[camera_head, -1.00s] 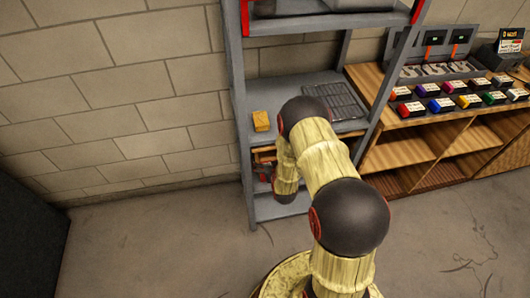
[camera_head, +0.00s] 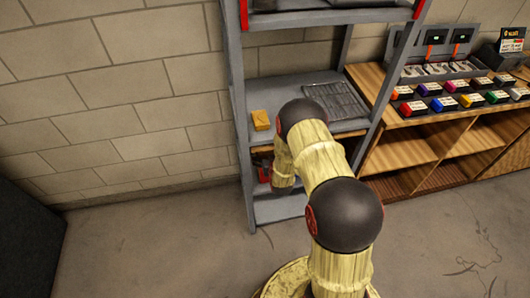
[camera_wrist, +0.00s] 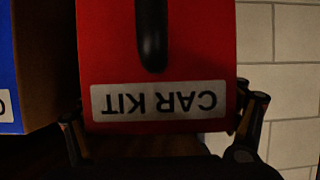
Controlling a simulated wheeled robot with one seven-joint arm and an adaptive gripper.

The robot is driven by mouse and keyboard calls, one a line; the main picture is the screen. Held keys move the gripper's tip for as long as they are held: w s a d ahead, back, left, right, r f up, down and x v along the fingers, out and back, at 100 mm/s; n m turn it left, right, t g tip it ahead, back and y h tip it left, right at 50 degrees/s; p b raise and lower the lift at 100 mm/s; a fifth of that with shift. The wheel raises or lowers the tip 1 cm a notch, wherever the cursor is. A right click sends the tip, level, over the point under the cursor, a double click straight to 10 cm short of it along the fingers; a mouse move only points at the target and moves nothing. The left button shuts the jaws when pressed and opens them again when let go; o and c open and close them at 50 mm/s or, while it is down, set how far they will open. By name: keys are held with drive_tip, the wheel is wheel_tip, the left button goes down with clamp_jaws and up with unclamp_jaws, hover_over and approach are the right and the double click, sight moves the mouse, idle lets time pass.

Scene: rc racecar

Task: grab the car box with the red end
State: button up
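The car box with the red end (camera_wrist: 195,45) fills the middle of the wrist view. Its white label reads "CAR KIT" upside down, and a dark slot sits above the label. My gripper (camera_wrist: 160,100) is open, with one finger at each side of the red end. The fingertips are close to its side edges; whether they press on it I cannot tell. In the head view a small red patch (camera_head: 263,174) shows on the lower shelf, beside my arm, which hides most of my gripper there.
A blue-ended box (camera_wrist: 5,70) stands left of the red one in the wrist view, with its brown side showing. A brick wall (camera_wrist: 290,90) is at right. The grey shelf unit (camera_head: 240,150) has posts near my arm. A yellow block (camera_head: 261,120) lies on the shelf above.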

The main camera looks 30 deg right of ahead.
drive_tip(key=shift+s+f, duration=0.1)
drive_tip(key=c, duration=1.4)
drive_tip(key=shift+c, duration=0.2)
